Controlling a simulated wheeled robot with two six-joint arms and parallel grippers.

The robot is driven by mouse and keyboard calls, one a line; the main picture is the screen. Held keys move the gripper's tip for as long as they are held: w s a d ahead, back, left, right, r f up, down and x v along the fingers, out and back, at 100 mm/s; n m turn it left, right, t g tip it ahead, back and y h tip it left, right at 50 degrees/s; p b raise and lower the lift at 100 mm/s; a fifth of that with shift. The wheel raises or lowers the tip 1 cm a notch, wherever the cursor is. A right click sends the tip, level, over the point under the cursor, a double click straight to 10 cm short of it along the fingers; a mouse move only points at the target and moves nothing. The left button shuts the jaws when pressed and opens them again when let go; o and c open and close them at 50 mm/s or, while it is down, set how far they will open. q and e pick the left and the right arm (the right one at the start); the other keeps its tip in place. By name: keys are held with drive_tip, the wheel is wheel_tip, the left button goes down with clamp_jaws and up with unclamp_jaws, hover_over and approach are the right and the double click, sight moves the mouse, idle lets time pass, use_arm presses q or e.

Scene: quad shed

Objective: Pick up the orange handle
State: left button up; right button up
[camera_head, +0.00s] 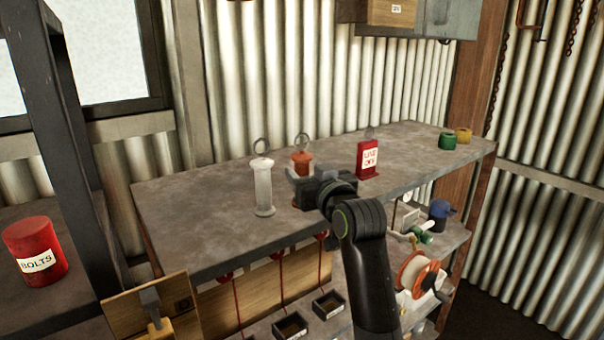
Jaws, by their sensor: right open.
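The orange handle (302,158) stands upright on the grey bench top, with a metal ring above it. Its lower part is hidden behind my right gripper (297,185). My right gripper is open at the near side of the handle. I cannot tell whether its fingers touch the handle or are around it. My left gripper is not in view.
A white handle (263,187) with a ring stands close left of my right gripper. A red labelled block (367,158) stands to the right. Green (447,142) and yellow (463,135) rolls sit at the far right. The left of the bench top (190,215) is clear.

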sight(305, 171)
drive_tip(key=shift+p+x, duration=0.45)
drive_tip(key=shift+x, duration=1.15)
clamp_jaws()
drive_tip(key=shift+r+b, duration=1.35)
drive_tip(key=shift+r, duration=3.65)
